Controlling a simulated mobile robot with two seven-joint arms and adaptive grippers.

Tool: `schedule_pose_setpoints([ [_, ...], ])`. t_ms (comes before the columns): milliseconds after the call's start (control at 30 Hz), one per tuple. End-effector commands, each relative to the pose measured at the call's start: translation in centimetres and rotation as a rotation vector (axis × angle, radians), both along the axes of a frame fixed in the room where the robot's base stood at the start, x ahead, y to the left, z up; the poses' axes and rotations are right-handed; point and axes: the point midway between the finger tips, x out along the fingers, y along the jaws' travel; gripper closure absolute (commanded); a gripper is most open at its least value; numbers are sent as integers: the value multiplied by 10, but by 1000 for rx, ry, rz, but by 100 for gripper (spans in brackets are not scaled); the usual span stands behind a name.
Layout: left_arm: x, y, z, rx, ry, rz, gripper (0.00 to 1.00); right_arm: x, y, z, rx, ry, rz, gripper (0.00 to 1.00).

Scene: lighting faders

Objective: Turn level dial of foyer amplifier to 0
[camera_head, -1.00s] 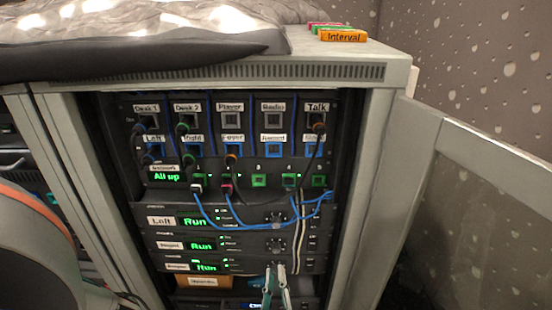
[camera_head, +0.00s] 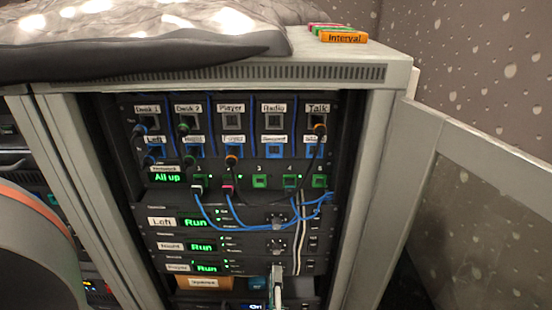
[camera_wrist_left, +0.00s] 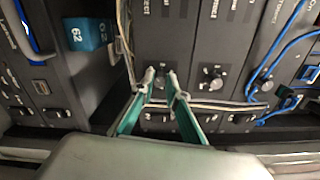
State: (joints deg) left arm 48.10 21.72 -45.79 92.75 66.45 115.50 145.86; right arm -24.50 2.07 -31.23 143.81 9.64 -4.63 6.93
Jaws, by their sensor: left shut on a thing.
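The foyer amplifier (camera_head: 240,268) is the lowest of three stacked amplifiers in the rack; its small label is blurred and its display reads Run. Its level dial, at the right of the panel, is hidden behind my left gripper (camera_head: 277,268). The gripper comes up from below and is shut on the dial. In the left wrist view the same amplifier (camera_wrist_left: 165,40) stands on its side, and the two fingertips (camera_wrist_left: 161,76) are on either side of the dial, which barely shows. My right gripper is not in view.
Two amplifiers (camera_head: 238,220) with similar dials sit above. White cables (camera_head: 301,240) hang just right of the dials, and blue cables (camera_head: 260,226) loop above. An orange box (camera_head: 203,283) lies below. The cabinet door (camera_head: 470,190) stands open at right.

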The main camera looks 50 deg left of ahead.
Motion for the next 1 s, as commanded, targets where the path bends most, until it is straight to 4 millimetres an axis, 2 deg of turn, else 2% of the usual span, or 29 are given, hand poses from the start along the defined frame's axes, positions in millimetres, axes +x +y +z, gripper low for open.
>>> schedule_pose_setpoints([
  [400, -1, 1, -1, -112, -129, 3, 100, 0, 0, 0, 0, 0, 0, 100],
  [933, -1, 1, -1, -125, -143, 2, 100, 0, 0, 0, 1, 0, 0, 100],
  [967, -1, 1, -1, -125, -143, 2, 78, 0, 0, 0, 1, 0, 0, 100],
  [1000, -1, 1, -1, -125, -143, 2, 69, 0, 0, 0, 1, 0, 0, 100],
])
